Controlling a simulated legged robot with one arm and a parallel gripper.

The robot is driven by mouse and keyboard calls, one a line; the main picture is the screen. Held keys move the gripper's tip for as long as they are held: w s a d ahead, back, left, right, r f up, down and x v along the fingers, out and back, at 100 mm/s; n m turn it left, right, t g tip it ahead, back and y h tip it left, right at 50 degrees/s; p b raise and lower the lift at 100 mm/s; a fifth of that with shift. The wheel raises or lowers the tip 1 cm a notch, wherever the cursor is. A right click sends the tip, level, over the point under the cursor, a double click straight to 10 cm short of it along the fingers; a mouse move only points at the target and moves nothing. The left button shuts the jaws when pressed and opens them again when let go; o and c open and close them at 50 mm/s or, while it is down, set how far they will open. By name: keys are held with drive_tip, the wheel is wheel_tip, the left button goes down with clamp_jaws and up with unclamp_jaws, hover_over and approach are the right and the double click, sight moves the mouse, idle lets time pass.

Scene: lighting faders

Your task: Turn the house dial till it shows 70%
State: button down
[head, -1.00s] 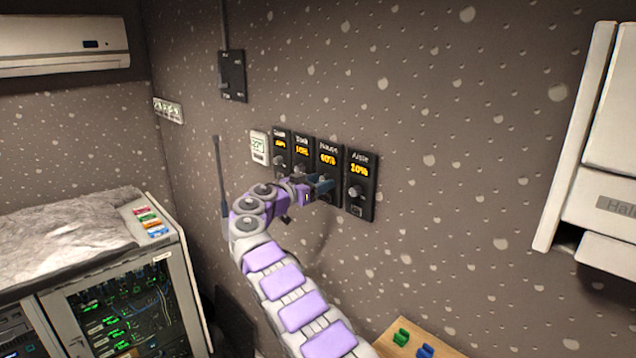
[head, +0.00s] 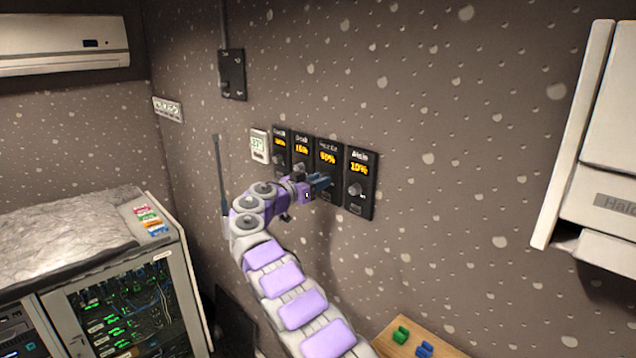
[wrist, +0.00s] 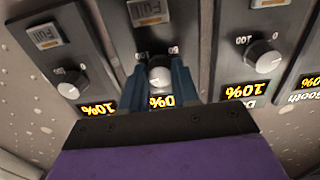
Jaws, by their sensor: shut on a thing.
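The house dial's panel (head: 328,150) is the third black panel from the left on the wall. Its orange reading looks like 60% in the head view, but it is blurred. In the wrist view, which looks upside down, the house knob (wrist: 160,74) is grey-white and sits between my two blue fingers. My gripper (head: 326,181) is shut on this knob and covers it in the head view. The first digit of the house reading (wrist: 161,102) is hidden by the gripper in the wrist view.
The aisle panel (head: 361,165) stands close on the right, reading 10%, with its own knob. The desk panel (head: 301,141) stands close on the left. A white thermostat (head: 259,146) and a black switch box (head: 232,74) are further left.

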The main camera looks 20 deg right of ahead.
drive_tip(key=shift+a+n, duration=0.1)
drive_tip(key=shift+n, duration=0.3)
drive_tip(key=shift+f+n+p, duration=0.1)
drive_tip(key=shift+n+p, duration=5)
drive_tip(key=shift+n, duration=5.2)
drive_tip(key=shift+f, duration=0.1)
